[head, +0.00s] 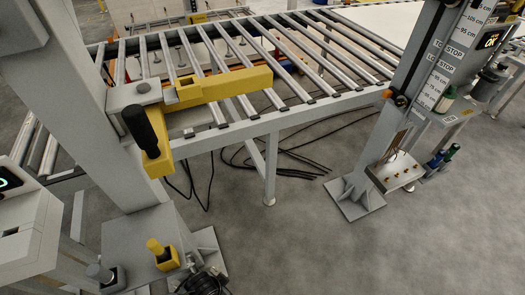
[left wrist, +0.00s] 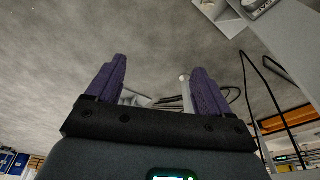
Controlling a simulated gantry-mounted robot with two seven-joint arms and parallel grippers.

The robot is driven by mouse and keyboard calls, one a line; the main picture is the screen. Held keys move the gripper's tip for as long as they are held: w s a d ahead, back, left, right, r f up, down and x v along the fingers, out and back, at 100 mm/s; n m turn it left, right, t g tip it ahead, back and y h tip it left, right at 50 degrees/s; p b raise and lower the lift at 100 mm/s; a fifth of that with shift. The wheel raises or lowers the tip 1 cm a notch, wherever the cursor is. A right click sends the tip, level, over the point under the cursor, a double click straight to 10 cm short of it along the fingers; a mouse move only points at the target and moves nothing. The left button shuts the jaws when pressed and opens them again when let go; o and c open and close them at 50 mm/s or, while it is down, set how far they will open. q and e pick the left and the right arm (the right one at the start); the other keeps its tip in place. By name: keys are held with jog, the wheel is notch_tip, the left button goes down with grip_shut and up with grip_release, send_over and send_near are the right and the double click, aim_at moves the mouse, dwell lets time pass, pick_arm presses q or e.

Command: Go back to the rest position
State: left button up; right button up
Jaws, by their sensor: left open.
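My left gripper (left wrist: 158,66) shows in the left wrist view with its two purple fingers spread apart. Nothing is held between them. Behind the fingers are the grey floor, a pale post and dark cables, all some way off. I cannot make out the left gripper in the head view. My right gripper is in neither view.
A roller conveyor (head: 330,95) crosses the back in the head view. A yellow arm with a black handle (head: 146,130) juts from the left grey post (head: 62,110). A right post (head: 425,75) carries labels. Black cables (head: 290,160) lie on open floor (head: 330,250).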

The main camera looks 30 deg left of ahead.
pick_arm(q)
notch_tip(320, 180, up, 54)
jog(key=t+p, duration=0.1)
jog(key=p, duration=3.7)
jog(key=shift+w+d, duration=0.3)
jog(key=shift+d, duration=0.1)
jog(key=shift+r, duration=0.1)
